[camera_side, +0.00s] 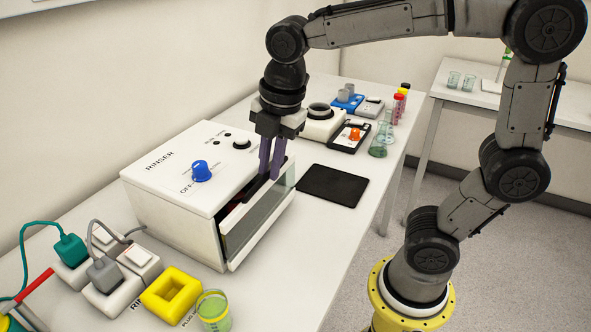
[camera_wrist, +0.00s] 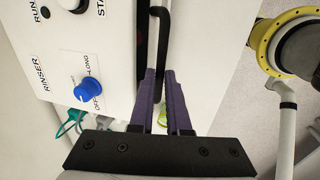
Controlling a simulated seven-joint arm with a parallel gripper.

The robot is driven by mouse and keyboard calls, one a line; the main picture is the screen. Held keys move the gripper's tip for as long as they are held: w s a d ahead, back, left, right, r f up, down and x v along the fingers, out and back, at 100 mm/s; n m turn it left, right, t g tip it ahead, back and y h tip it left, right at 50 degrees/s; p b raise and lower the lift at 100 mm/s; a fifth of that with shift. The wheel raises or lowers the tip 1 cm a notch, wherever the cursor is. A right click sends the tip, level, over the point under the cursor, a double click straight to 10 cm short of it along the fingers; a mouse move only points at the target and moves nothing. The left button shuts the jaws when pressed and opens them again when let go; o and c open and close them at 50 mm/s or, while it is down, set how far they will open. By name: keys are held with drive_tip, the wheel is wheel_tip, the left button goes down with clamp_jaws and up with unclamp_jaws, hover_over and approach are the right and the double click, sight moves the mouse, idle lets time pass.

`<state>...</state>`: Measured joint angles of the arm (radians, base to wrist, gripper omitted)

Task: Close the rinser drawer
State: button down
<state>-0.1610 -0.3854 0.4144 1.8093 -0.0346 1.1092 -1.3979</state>
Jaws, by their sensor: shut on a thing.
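The white rinser (camera_side: 165,215) stands on the left part of the bench, with a blue knob and dark buttons on top. Its drawer (camera_side: 262,222) is partly open at the right side, with a dark gap between its pale front panel and the body. My gripper (camera_side: 269,177) points down at the far part of the drawer, its purple fingers close together at the top of the front. In the wrist view the fingers (camera_wrist: 162,74) meet at a black bar-like handle (camera_wrist: 158,40). The fingers are shut on this handle; the exact contact is partly hidden.
A black mat (camera_side: 333,185) lies right of the drawer. A yellow block (camera_side: 171,293), a green-filled beaker (camera_side: 213,312) and plugs with cables (camera_side: 103,272) are in front. Devices, vials and a flask (camera_side: 378,142) stand at the back. Bare bench lies right of the drawer front.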

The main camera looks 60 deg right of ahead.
drive_tip(key=shift+w, duration=0.85)
drive_tip(key=c, duration=0.9)
unclamp_jaws()
drive_tip(key=shift+r, duration=0.1)
drive_tip(key=s+r, duration=0.1)
drive_tip(key=r, duration=0.8)
drive_tip(key=s+r, duration=0.1)
drive_tip(key=r, duration=0.3)
drive_tip(key=shift+s+r, duration=0.2)
drive_tip(key=shift+s, duration=0.15)
drive_tip(key=shift+d, duration=0.1)
